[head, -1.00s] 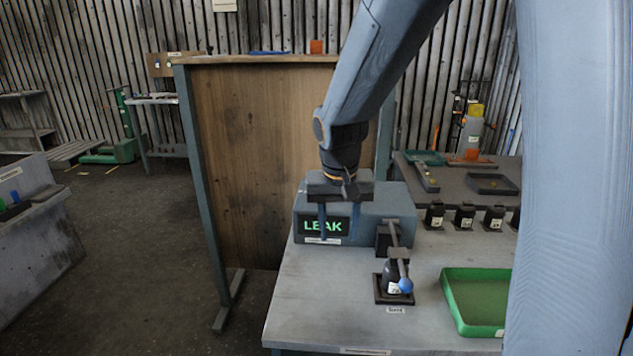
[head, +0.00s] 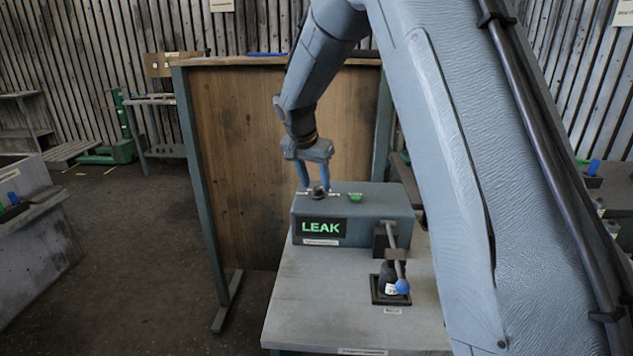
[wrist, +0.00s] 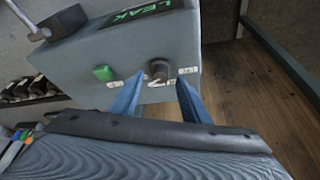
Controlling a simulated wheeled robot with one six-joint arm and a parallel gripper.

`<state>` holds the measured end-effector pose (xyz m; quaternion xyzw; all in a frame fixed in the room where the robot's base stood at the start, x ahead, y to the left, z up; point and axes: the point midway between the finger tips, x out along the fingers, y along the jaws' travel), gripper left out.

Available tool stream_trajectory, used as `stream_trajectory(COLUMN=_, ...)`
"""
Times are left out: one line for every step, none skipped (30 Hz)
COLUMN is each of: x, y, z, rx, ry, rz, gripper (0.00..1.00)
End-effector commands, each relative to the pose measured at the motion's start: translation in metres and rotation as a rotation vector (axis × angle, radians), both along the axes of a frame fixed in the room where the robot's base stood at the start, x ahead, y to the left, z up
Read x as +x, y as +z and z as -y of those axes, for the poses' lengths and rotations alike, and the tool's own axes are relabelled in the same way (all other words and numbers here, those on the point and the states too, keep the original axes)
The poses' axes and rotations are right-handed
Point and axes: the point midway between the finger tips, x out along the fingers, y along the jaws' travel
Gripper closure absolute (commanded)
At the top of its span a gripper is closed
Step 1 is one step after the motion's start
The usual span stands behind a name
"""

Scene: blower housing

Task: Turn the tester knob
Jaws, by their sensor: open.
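The tester (head: 350,207) is a grey box on the bench, with a lit green "LEAK" display (head: 320,228) on its front. Its dark round knob (head: 318,193) stands on the top face, left of a green button (head: 355,198). The knob also shows in the wrist view (wrist: 158,70), with white labels around it. My gripper (head: 313,186) is open, its two blue fingers pointing down at the knob. In the wrist view the fingertips (wrist: 158,82) are spread to either side, close to the knob. Whether they touch it I cannot tell.
A lever with a blue ball end (head: 402,286) sits at the tester's right front, over a dark part in a holder (head: 391,299). A wooden panel (head: 260,150) stands behind the bench. My arm hides the bench's right side.

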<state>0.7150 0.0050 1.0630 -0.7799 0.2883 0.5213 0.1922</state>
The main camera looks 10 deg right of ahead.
Motion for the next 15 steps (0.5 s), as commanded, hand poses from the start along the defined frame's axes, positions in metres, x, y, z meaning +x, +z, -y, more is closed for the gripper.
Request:
stream_trajectory(x=0.001, y=-0.004, z=0.001, rx=0.000, ry=0.001, rz=-0.002, gripper=0.58)
stream_trajectory(x=0.002, y=-0.006, z=0.002, rx=0.000, ry=0.001, rz=0.000, gripper=0.58)
stream_trajectory(x=0.003, y=-0.009, z=0.003, rx=0.000, ry=0.001, rz=0.000, gripper=0.58)
stream_trajectory(x=0.003, y=-0.011, z=0.003, rx=0.000, ry=0.001, rz=0.000, gripper=0.58)
stream_trajectory(x=0.004, y=-0.012, z=0.003, rx=0.000, ry=0.001, rz=0.000, gripper=0.58)
stream_trajectory(x=0.004, y=-0.013, z=0.004, rx=0.000, ry=0.001, rz=0.000, gripper=0.58)
stream_trajectory(x=0.004, y=-0.014, z=0.004, rx=0.000, ry=0.001, rz=0.000, gripper=0.58)
stream_trajectory(x=0.004, y=-0.014, z=0.004, rx=0.000, ry=0.001, rz=0.000, gripper=0.58)
stream_trajectory(x=0.004, y=-0.014, z=0.004, rx=0.000, ry=0.001, rz=0.000, gripper=0.58)
stream_trajectory(x=0.004, y=-0.014, z=0.004, rx=0.001, ry=0.000, rz=0.001, gripper=0.58)
stream_trajectory(x=0.005, y=-0.014, z=0.004, rx=0.001, ry=0.000, rz=0.001, gripper=0.58)
stream_trajectory(x=0.004, y=-0.014, z=0.004, rx=0.001, ry=0.000, rz=0.001, gripper=0.58)
stream_trajectory(x=0.004, y=-0.014, z=0.004, rx=0.001, ry=0.000, rz=0.001, gripper=0.58)
stream_trajectory(x=0.004, y=-0.014, z=0.004, rx=0.001, ry=0.000, rz=0.001, gripper=0.60)
stream_trajectory(x=0.004, y=-0.014, z=0.004, rx=0.001, ry=0.000, rz=0.001, gripper=0.66)
